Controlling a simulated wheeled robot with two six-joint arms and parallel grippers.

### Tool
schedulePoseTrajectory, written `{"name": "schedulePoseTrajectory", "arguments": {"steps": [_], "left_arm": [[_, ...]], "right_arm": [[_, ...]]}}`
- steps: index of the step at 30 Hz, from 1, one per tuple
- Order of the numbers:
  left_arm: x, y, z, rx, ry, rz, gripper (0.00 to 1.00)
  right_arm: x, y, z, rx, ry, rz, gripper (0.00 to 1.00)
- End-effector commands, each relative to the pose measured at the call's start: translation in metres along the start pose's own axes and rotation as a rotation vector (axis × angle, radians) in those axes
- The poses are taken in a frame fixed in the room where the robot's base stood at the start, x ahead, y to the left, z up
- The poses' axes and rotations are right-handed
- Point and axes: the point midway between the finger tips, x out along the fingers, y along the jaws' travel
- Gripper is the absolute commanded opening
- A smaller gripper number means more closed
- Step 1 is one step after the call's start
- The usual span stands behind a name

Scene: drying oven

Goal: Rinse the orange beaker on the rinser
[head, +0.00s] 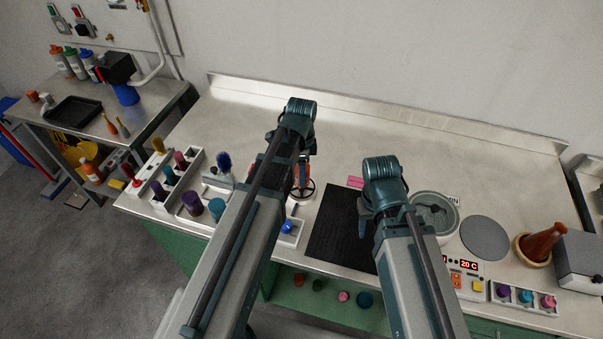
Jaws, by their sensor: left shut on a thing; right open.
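My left gripper (303,176) reaches down over the rinser and is shut on an orange object, seemingly the orange beaker (307,172); my arm hides most of it. The rinser (302,196) shows a dark ring with spokes and a pale base in front with a blue knob (288,227). The orange object is at or just above the ring; I cannot tell whether they touch. My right gripper (362,228) is open and empty over the black mat (333,225), its fingers partly hidden by my arm.
White racks with coloured bottles (192,203) stand on the left. A round basin (436,212), a grey disc (485,238), a brown cone-shaped vessel (543,243) and a small rack (513,296) are on the right. A pink item (355,182) lies behind the mat. The table's back is clear.

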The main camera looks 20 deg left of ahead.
Motion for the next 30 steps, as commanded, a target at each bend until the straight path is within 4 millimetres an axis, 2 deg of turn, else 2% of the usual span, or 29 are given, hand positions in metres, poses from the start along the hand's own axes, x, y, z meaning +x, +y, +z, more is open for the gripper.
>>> {"name": "schedulePoseTrajectory", "arguments": {"steps": [7,17,30], "left_arm": [[-0.005,0.000,0.000,0.000,0.000,0.000,0.09],[-0.029,0.000,0.000,0.000,0.000,0.000,0.09],[-0.028,0.000,0.000,0.000,0.000,0.000,0.09]], "right_arm": [[-0.005,0.001,0.000,0.000,0.000,0.000,0.50],[-0.028,0.003,0.002,0.000,0.000,0.000,0.50],[-0.028,0.003,0.002,0.000,0.000,0.000,0.50]]}}
